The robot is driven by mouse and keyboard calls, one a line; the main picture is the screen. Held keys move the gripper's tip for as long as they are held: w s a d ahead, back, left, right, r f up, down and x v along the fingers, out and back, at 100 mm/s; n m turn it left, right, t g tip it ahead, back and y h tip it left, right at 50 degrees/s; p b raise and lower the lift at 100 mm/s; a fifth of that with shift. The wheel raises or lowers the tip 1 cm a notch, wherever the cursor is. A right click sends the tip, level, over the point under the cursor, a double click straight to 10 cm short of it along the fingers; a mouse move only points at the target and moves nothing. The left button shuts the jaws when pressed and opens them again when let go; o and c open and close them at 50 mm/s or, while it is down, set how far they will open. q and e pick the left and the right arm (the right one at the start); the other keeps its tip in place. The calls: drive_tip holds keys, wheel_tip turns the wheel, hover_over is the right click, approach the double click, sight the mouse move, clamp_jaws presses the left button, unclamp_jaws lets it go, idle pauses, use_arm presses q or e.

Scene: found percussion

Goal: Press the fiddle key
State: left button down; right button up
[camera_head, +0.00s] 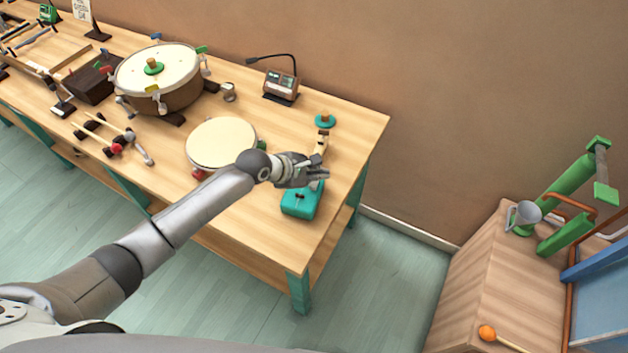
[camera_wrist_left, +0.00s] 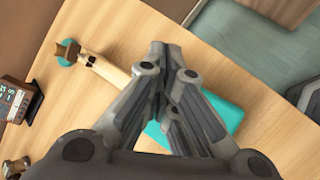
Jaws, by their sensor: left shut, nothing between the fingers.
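A teal device (camera_head: 301,199), probably the fiddle key, sits near the table's right end. A pale wooden arm (camera_head: 320,145) lies in line behind it, and a teal disc with a wooden knob (camera_head: 325,121) stands farther back. My left gripper (camera_head: 322,174) is shut and empty above the device's back part, hiding where the arm meets it. In the left wrist view, the gripper (camera_wrist_left: 172,62) covers much of the teal body (camera_wrist_left: 222,112). The wooden arm (camera_wrist_left: 108,72) and knob (camera_wrist_left: 67,50) show to the left. Contact with the device cannot be told.
A pale round pad (camera_head: 221,142) lies left of my gripper, with a large drum (camera_head: 158,75) beyond. A small meter box with a lamp (camera_head: 281,84) stands at the back. Mallets (camera_head: 98,137) lie at left. A wooden cabinet (camera_head: 480,285) stands apart at right.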

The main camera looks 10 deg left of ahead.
sight(316, 184)
use_arm(q)
drive_tip(key=shift+f, duration=0.25)
drive_tip(key=shift+f, duration=0.15)
drive_tip(key=shift+f, duration=0.6)
idle(1.0)
drive_tip(key=shift+r, duration=0.1)
drive_tip(key=shift+r+p, duration=0.85)
drive_tip(key=shift+p, duration=0.4)
wheel_tip(316, 184, up, 5)
drive_tip(key=p, duration=0.6)
drive_tip(key=shift+r, duration=0.1)
